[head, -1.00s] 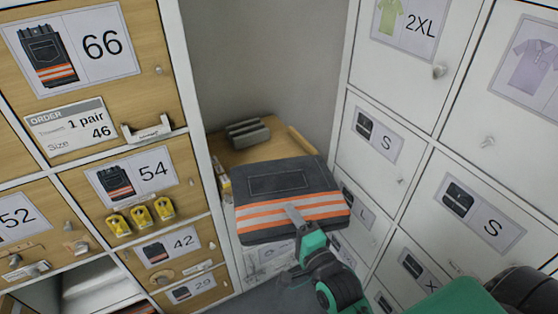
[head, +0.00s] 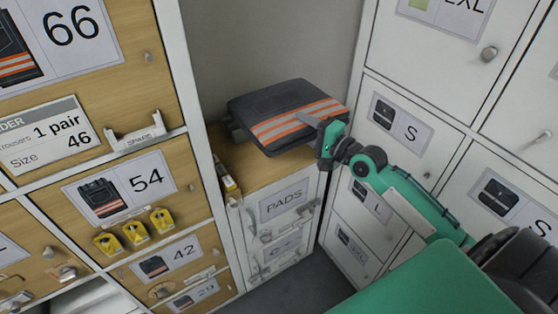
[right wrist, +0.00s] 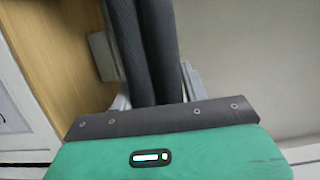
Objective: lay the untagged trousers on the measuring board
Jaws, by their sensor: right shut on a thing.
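The folded dark trousers (head: 272,108) with orange and pale bands are held in my right gripper (head: 308,119) in the head view. The gripper is shut on their banded end, with one finger lying across the top. They are tilted above the wooden top (head: 245,165) of the low unit in the corner. I see no tag on their visible face. In the right wrist view the trousers (right wrist: 145,50) show as dark bands in front of the gripper. I cannot make out a measuring board for certain; the trousers cover much of the wooden top. My left gripper is not in view.
A wooden cabinet (head: 110,155) with numbered doors stands left, with yellow items (head: 135,229) on its front. White lockers (head: 400,130) stand close on the right. A grey block (right wrist: 103,55) shows behind the trousers.

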